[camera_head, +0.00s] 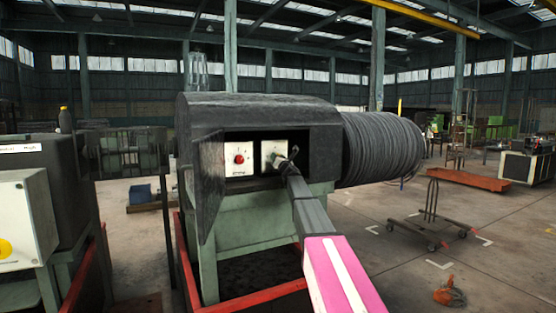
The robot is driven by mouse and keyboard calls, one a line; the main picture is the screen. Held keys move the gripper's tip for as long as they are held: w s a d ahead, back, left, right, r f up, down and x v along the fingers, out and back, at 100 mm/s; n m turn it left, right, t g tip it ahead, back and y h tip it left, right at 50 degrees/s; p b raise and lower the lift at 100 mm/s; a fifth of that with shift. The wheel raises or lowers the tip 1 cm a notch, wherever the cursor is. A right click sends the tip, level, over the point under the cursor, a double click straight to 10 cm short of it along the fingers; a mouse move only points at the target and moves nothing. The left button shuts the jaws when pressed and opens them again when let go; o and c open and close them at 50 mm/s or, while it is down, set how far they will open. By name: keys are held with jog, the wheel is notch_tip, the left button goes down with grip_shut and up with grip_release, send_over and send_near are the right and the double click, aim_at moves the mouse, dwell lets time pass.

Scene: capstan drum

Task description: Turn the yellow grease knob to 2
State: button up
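A dark housing (258,108) on a green stand has an open recess with two pale panels. The left panel (239,169) carries a red knob (239,158). The right panel (268,149) is partly covered by my gripper (288,159), which reaches the recess from the lower right. The gripper is small and dark here; its fingers, any contact and any knob behind it cannot be made out. A yellow round part (5,249) shows on a white box (32,217) at the far left, cut by the picture edge. I cannot tell whether it is the grease knob. No number is legible.
The housing's open door (210,188) hangs left of the recess. A dark ribbed drum (384,148) sticks out to the right. A red frame (262,297) surrounds the stand's foot. A wheeled trolley (430,237) and an orange item (449,294) are on the floor at right.

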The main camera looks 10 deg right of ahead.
jog(key=shift+s+a+m+h, duration=0.1)
jog(key=shift+m+h, duration=0.85)
jog(key=shift+m, duration=1.4)
jog(key=shift+m+h, duration=0.95)
jog(key=shift+m, duration=1.4)
jog(key=shift+g, duration=0.3)
jog(key=o, duration=0.9)
jog(key=v, duration=1.1)
